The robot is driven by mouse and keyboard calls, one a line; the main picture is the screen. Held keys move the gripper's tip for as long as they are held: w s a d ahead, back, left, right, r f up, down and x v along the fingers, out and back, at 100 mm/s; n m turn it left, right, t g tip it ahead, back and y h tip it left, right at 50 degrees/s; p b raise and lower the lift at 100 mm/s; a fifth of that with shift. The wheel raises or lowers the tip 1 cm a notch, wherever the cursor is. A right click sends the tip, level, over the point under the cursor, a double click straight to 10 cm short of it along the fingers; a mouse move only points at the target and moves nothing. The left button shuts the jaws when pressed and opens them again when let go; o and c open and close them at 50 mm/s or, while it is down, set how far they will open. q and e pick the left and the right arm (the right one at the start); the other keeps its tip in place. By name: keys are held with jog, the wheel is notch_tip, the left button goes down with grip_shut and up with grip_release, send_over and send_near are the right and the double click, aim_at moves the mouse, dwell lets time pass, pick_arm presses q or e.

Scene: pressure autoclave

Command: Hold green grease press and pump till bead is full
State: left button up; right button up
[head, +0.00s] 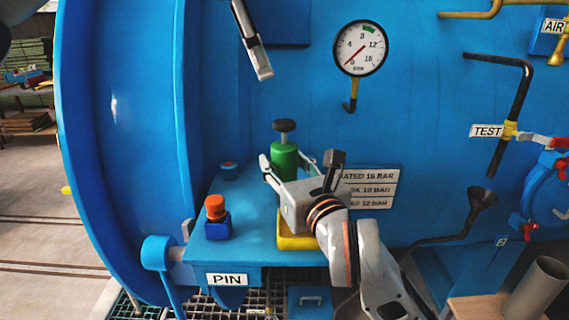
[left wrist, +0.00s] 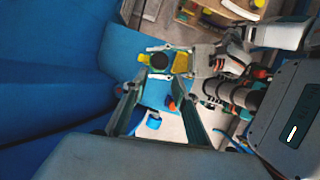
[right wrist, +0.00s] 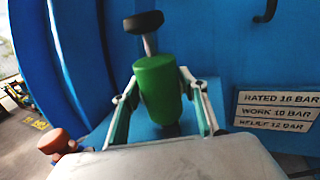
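The green grease press (head: 284,162) stands upright on the blue shelf, with a black knob (head: 284,126) on top. It fills the right wrist view's middle (right wrist: 157,85). My right gripper (head: 287,164) comes from the front right, its fingers on both sides of the green body; in the right wrist view (right wrist: 158,80) the tips appear to touch it. My left gripper (head: 263,74) hangs above and left of the knob, empty and clear of it. No grease bead is discernible.
An orange-topped blue block (head: 216,220) stands left on the shelf (head: 245,235). A pressure gauge (head: 361,48) and a rating plate (head: 372,187) are on the blue vessel wall.

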grip_shut()
